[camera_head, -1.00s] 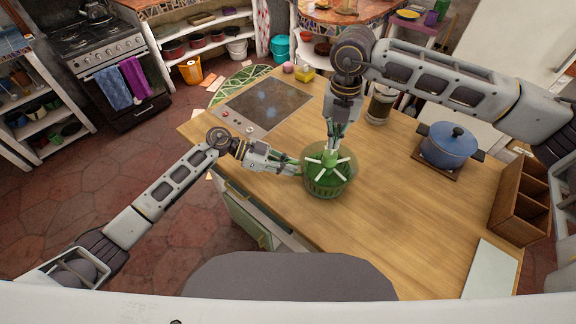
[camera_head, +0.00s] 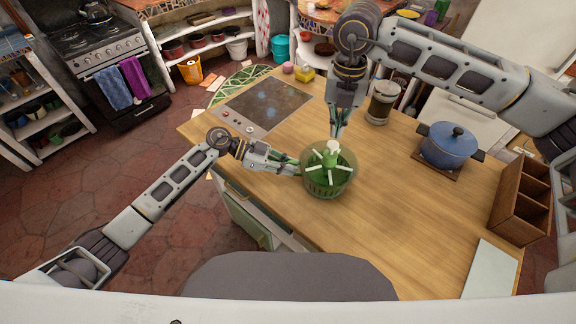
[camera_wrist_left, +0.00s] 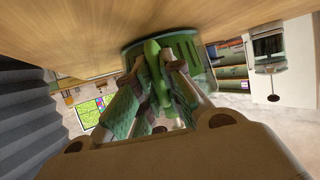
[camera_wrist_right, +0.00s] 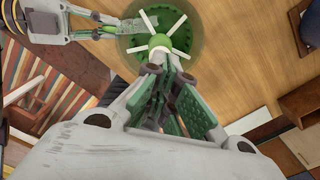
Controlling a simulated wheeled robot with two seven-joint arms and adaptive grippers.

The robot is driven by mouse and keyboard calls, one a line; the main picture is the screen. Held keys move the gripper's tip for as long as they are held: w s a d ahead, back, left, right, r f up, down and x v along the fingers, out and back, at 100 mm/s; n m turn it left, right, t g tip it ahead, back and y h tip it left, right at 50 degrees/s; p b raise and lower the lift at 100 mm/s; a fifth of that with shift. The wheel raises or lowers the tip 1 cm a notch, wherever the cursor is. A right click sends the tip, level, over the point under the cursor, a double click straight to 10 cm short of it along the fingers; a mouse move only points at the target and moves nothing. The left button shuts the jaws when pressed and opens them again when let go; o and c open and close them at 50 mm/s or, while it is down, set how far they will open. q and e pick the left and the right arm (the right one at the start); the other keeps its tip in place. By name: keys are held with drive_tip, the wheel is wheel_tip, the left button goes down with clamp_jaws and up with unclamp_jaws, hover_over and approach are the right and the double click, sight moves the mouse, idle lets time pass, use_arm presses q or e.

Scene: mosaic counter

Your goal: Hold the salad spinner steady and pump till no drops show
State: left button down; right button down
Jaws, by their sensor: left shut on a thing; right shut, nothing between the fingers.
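The green salad spinner (camera_head: 318,188) stands upright on the wooden counter, with white spokes across its translucent lid and a green pump knob (camera_head: 331,157) with a white top raised at its centre. It also shows in the left wrist view (camera_wrist_left: 197,62) and the right wrist view (camera_wrist_right: 188,38). My left gripper (camera_head: 297,168) is shut on the spinner's green side handle (camera_wrist_left: 152,50). My right gripper (camera_head: 337,134) is shut and empty, pointing down just above the knob; I cannot tell whether it touches it.
The wooden counter (camera_head: 400,225) is clear in front and right of the spinner. A cooktop (camera_head: 265,105) lies behind left, a glass jar (camera_head: 380,103) behind, a blue pot (camera_head: 449,146) to the right, and a wooden divided box (camera_head: 518,200) at the right edge.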

drive_tip(key=shift+r, duration=1)
use_arm(q)
drive_tip(key=c, duration=1.5)
unclamp_jaws()
drive_tip(key=shift+o, duration=0.2)
drive_tip(key=shift+a, duration=0.1)
drive_tip(key=v, duration=1.2)
drive_tip(key=shift+r, duration=0.1)
drive_tip(key=shift+s, duration=0.1)
use_arm(e)
drive_tip(key=shift+s, duration=0.1)
